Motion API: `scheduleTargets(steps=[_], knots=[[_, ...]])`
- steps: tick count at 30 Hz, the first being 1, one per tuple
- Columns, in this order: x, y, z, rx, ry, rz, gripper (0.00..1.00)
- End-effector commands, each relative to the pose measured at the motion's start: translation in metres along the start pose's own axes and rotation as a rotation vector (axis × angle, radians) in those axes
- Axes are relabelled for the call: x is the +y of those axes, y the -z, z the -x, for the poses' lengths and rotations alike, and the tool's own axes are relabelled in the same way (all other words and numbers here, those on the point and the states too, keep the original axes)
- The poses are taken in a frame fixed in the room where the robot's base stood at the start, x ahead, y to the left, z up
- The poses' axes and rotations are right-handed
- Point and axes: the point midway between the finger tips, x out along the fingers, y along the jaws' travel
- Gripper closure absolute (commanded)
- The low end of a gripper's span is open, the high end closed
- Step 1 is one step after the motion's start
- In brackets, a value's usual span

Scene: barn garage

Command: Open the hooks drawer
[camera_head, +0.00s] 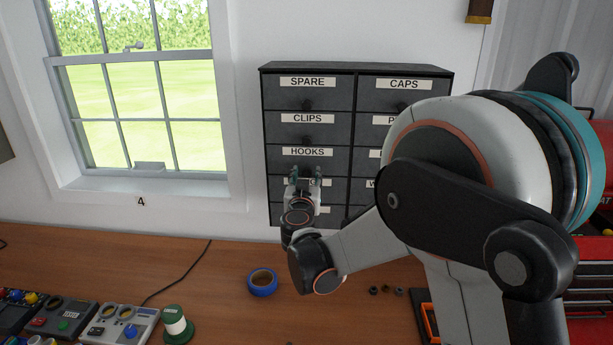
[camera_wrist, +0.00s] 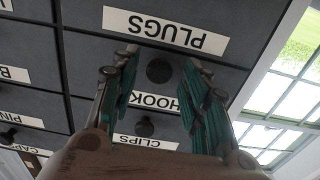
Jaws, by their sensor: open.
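The hooks drawer (camera_head: 331,163) is the third one down in the left column of a dark cabinet, its front looking flush with its neighbours. Its white HOOKS label (camera_head: 303,152) shows just above my gripper (camera_head: 304,173). In the wrist view, which is upside down, the HOOKS label (camera_wrist: 166,102) is partly covered by my fingers. The drawer's dark round knob (camera_wrist: 160,71) lies between the fingertips of my gripper (camera_wrist: 160,64). My gripper is open, with one finger on each side of the knob and a gap visible. My gripper hides the knob in the head view.
The clips drawer (camera_head: 335,128) is directly above, and the plugs label (camera_wrist: 165,29) is on the drawer below. A wooden workbench (camera_head: 225,285) under the cabinet holds blue tape (camera_head: 262,282), a green-and-white spool (camera_head: 177,325) and small dark nuts (camera_head: 386,289). A window is at the left.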

Motion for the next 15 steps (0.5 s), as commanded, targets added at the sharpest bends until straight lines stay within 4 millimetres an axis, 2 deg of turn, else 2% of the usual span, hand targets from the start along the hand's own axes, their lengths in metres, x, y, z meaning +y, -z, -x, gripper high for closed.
scheduleTargets(steps=[5,13,14,15], knots=[[-0.0001,-0.0001,-0.0112,0.000,0.000,0.000,0.58],[0.0000,-0.0001,-0.0123,0.000,0.000,0.000,0.58],[0.0000,-0.0001,-0.0123,0.000,0.000,0.000,0.60],[0.0000,-0.0001,-0.0123,0.000,0.000,0.000,0.69]])
